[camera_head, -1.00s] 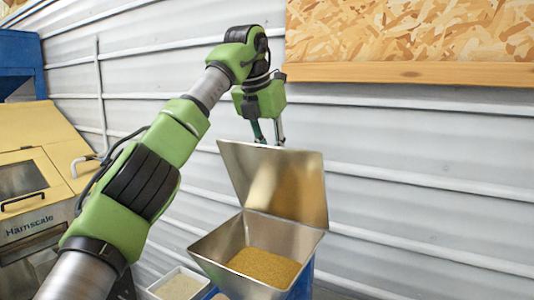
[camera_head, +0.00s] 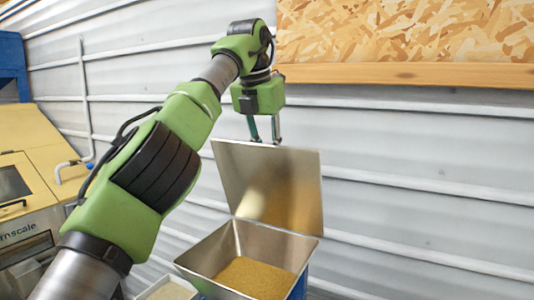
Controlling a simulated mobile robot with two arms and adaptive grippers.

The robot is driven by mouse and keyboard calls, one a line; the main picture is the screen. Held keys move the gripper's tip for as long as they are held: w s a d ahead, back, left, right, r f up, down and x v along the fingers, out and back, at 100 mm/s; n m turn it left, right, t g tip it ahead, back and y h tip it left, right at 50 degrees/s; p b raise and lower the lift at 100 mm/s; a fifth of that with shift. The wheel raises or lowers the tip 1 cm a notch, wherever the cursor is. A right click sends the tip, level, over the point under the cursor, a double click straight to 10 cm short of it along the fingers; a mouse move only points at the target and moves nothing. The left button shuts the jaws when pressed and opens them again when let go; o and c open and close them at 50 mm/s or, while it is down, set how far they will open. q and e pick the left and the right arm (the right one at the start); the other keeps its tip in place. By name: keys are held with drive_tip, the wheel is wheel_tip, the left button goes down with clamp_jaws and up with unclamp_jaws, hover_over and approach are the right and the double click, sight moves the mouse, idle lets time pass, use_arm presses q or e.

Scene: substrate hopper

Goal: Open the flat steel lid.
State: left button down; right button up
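The flat steel lid (camera_head: 270,188) stands raised, tilted up at the back of the steel hopper (camera_head: 210,252). The hopper mouth is uncovered and shows a golden-brown grainy substrate (camera_head: 256,277) inside. My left gripper (camera_head: 265,140) points down at the lid's upper edge. Its two fingers are apart, with their tips at or just behind that edge. I cannot tell whether they touch the lid. My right gripper is not in view.
A yellow machine (camera_head: 50,165) with a pipe handle stands at the left. A pale tray (camera_head: 168,289) sits low beside the hopper, partly cut off. A corrugated wall (camera_head: 420,150) and a wood-chip board (camera_head: 400,35) are behind.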

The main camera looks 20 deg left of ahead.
use_arm(q)
drive_tip(key=c, duration=1.8)
unclamp_jaws()
drive_tip(key=shift+w, duration=0.1)
drive_tip(key=shift+a+f, duration=0.15)
